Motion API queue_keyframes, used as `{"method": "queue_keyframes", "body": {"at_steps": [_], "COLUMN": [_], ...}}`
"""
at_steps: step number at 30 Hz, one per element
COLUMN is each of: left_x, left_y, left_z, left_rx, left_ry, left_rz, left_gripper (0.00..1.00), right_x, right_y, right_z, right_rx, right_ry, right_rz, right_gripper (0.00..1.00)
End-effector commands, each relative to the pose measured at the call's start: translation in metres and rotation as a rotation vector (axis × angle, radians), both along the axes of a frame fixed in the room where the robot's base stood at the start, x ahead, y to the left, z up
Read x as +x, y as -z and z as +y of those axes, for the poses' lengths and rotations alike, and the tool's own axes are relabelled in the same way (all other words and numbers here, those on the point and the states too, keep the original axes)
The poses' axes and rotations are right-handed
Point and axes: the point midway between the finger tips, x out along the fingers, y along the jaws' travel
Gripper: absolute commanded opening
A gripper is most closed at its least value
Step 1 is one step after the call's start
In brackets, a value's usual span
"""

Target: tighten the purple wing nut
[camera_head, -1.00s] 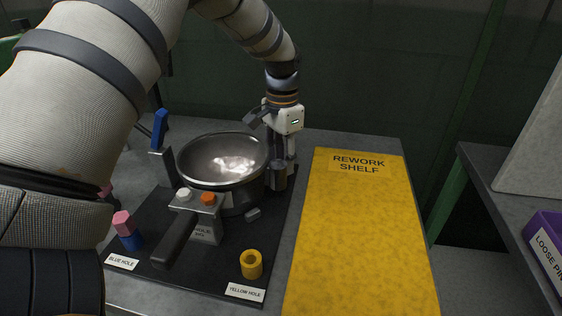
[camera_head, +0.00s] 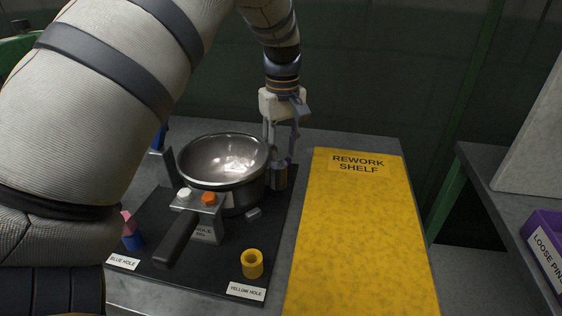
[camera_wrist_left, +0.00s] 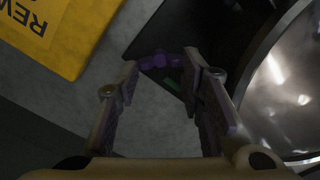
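The purple wing nut (camera_wrist_left: 160,60) shows in the left wrist view, its wings stretching across between the tips of my left gripper (camera_wrist_left: 162,72). The fingers stand apart, one at each end of the wings. I cannot tell whether they touch it. In the head view my left gripper (camera_head: 282,155) points down beside the right rim of the steel pot (camera_head: 225,165), over a short dark cylinder (camera_head: 279,178). The wing nut cannot be made out there. My right gripper is out of view.
The pot's dark handle (camera_head: 176,240) points to the front. A yellow ring-shaped piece (camera_head: 252,264) and a blue piece with a pink top (camera_head: 131,237) stand on the black board (camera_head: 200,270). The yellow rework shelf (camera_head: 360,230) is clear. A purple bin (camera_head: 545,240) is far right.

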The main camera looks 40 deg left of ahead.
Motion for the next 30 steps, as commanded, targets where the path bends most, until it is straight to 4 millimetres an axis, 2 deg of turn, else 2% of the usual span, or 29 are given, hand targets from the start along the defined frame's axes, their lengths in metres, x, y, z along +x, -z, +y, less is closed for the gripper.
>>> {"method": "queue_keyframes", "body": {"at_steps": [3, 9, 11, 21, 24, 27, 30], "left_x": [0.0, -0.0002, -0.0003, -0.0001, -0.0003, -0.0001, -0.0001], "left_y": [-0.0001, 0.0, 0.0001, 0.0002, 0.0003, 0.0, 0.0], "left_z": [-0.0001, -0.0002, -0.0002, 0.0, 0.0, -0.0002, -0.0002], "left_rx": [0.0, -0.001, 0.0, 0.002, 0.0, -0.001, -0.002], "left_ry": [-0.12, -0.128, -0.178, -1.185, -1.415, -1.515, -1.526], "left_rz": [0.0, 0.0, 0.001, -0.001, 0.0, -0.001, 0.0], "left_gripper": [0.35, 0.35, 0.35, 0.35, 0.35, 0.35, 0.35], "right_x": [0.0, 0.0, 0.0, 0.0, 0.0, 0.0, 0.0], "right_y": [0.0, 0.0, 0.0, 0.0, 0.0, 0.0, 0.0], "right_z": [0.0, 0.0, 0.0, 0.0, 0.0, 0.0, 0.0], "right_rx": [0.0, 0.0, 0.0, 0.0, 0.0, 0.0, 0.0], "right_ry": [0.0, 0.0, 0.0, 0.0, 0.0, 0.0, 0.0], "right_rz": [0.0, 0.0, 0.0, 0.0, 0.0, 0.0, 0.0], "right_gripper": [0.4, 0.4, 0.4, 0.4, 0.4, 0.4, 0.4]}}
